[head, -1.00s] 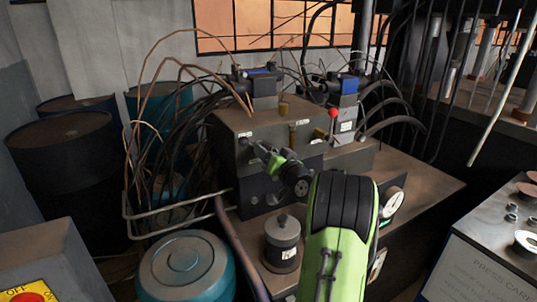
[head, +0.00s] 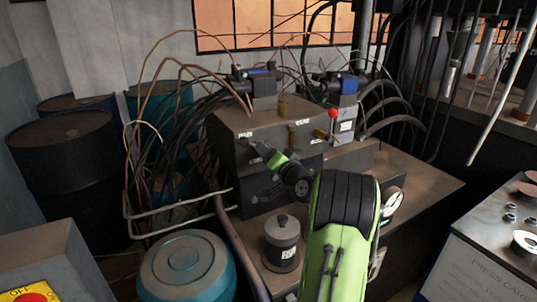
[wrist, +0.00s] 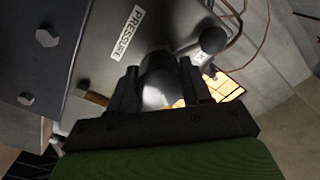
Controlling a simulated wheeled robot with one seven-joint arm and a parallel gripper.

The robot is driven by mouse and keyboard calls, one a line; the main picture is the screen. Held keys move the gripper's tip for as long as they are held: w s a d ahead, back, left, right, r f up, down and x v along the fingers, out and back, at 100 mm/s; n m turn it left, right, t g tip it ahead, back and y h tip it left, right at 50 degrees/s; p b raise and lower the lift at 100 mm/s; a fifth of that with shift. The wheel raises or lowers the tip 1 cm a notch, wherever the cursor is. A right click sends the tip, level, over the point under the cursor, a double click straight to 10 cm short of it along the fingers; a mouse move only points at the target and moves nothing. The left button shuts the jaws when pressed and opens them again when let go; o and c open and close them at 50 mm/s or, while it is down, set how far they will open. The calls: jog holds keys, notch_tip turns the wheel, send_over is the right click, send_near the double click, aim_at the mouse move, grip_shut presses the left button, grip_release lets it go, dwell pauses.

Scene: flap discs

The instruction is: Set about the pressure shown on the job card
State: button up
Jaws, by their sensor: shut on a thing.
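My gripper (head: 262,149) is at the front of the grey hydraulic block (head: 240,123). In the wrist view, my gripper (wrist: 158,82) is shut on a dark round knob (wrist: 158,70), one finger on each side. A white label reading PRESSURE (wrist: 126,33) is on the plate beside the knob. A round white-faced gauge (head: 391,203) shows just right of my arm in the head view. Its reading is too small to make out. I cannot pick out a readable job card.
A red-knobbed lever (head: 333,113) stands right of the block. A grey canister (head: 283,236) stands on the bench near my arm. A teal drum (head: 186,265) is at the front left. Thin copper pipes (head: 160,60) and dark hoses crowd around the block.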

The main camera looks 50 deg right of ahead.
jog(key=shift+f, duration=0.1)
jog(key=o, duration=1.1)
jog(key=shift+c, duration=0.2)
jog(key=b+v, duration=0.2)
jog(key=v, duration=1.3)
jog(key=shift+s, duration=0.35)
jog(key=shift+a, duration=0.15)
